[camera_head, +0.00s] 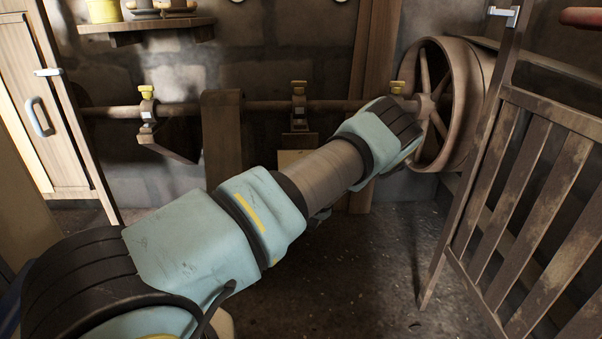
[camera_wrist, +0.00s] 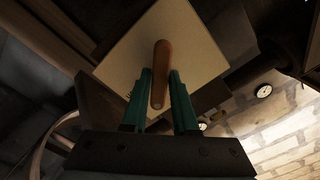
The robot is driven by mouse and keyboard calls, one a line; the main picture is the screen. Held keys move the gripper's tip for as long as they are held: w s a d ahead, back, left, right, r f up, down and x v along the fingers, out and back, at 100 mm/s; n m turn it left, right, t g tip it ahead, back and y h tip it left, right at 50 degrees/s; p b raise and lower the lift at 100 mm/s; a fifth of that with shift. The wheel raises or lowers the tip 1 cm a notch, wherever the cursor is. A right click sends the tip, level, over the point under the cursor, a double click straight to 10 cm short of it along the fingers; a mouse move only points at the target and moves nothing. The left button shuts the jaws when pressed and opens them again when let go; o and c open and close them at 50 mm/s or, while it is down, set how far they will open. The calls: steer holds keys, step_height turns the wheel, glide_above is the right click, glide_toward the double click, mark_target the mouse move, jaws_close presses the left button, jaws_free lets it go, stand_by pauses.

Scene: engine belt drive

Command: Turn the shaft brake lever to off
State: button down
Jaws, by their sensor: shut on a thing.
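The shaft brake lever (camera_wrist: 161,54) shows in the wrist view as a brown, rounded handle in front of a pale square plate (camera_wrist: 200,50). My gripper (camera_wrist: 161,73) has its two green fingers on either side of the handle and is shut on it. The handle's near end sticks out between the fingers. In the head view my arm hides the lever and the gripper; part of a pale plate (camera_head: 291,158) shows below the shaft. I cannot read any marking for off or on.
A horizontal shaft (camera_head: 185,110) runs along the wall to a large spoked wheel (camera_head: 455,105). A wooden slatted gate (camera_head: 535,190) stands at the right. A shelf (camera_head: 150,27) and a cabinet (camera_head: 30,110) are at the left. The floor (camera_head: 370,270) in the middle is clear.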

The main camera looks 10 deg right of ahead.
steer(key=n, duration=0.9)
steer(key=shift+n, duration=0.3)
stand_by(0.5)
steer(key=c, duration=0.7)
jaws_free()
steer(key=s, duration=0.3)
steer(key=s+a+p, duration=0.1)
steer(key=s, duration=0.3)
steer(key=s+a+p, duration=0.1)
steer(key=s, duration=0.2)
steer(key=shift+s, duration=0.35)
